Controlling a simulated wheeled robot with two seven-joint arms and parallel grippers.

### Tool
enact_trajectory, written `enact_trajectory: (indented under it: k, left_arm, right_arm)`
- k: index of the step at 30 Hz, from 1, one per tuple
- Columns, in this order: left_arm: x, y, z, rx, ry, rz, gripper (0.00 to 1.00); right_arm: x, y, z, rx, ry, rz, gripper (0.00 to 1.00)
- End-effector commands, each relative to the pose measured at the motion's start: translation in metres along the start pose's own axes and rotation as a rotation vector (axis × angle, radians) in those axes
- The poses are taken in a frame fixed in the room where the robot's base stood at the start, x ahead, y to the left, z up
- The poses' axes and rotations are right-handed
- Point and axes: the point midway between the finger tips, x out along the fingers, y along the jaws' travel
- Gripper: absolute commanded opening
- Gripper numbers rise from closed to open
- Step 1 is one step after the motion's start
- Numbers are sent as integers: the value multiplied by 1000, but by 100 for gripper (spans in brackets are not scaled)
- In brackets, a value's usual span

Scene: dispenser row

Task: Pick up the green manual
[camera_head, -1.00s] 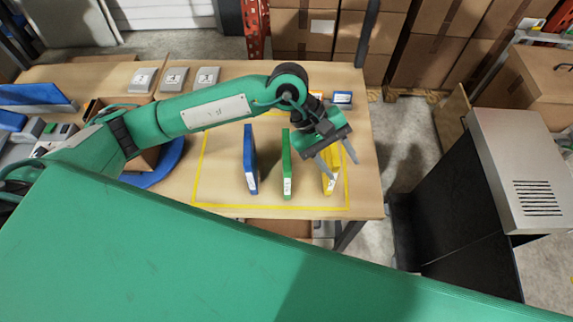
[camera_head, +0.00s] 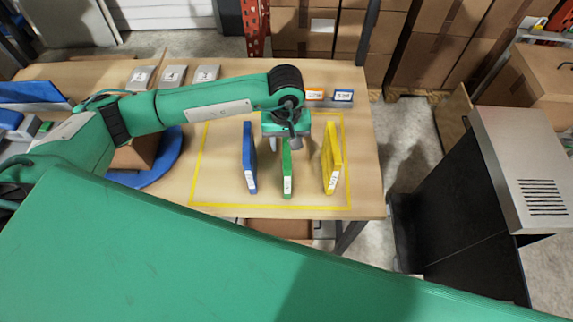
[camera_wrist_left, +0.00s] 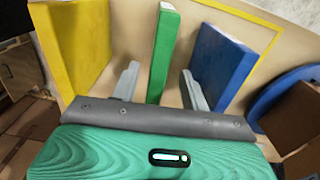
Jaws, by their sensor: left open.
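The green manual (camera_head: 287,177) stands upright on the table, between the blue manual (camera_head: 249,160) and the yellow manual (camera_head: 331,160). My left gripper (camera_head: 290,146) is right above the green manual in the head view and hides its upper part. In the left wrist view my left gripper (camera_wrist_left: 160,85) is open, one finger on each side of the green manual (camera_wrist_left: 163,55). A gap shows between each finger and the manual. The blue manual (camera_wrist_left: 222,62) lies beyond the right finger, and the yellow manual (camera_wrist_left: 75,45) beyond the left one. My right gripper is not in view.
A yellow outline (camera_head: 270,207) on the table (camera_head: 365,190) surrounds the manuals. Several grey dispenser blocks (camera_head: 173,75) stand at the back. A round blue piece (camera_head: 165,170) and a brown box (camera_head: 137,157) are at left. A grey-black cabinet (camera_head: 450,200) stands right of the table.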

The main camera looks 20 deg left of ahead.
Motion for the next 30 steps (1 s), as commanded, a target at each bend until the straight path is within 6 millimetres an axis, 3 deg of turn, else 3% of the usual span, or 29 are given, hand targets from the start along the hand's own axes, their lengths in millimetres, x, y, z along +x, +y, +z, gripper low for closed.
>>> enact_trajectory:
  k: [5, 13, 20, 21, 27, 30]
  left_arm:
    - [11, 0, -1, -1, -1, -1, 45]
    - [51, 1, -3, -1, -2, -1, 45]
    - [53, 1, -4, 0, 0, 1, 45]
    - [53, 1, -4, 0, 0, 1, 44]
    - [53, 1, -4, 0, 0, 0, 4]
    - [53, 1, -4, 0, 0, 0, 0]
  right_arm:
    - [0, 0, 0, 1, 0, 0, 0]
    - [5, -4, -1, 3, 1, -4, 0]
    - [5, -6, -1, 3, 2, -7, 0]
    - [5, -6, -1, 3, 2, -7, 0]
    - [5, -6, -1, 3, 1, -6, 0]
    - [5, -5, -1, 2, 1, -5, 0]
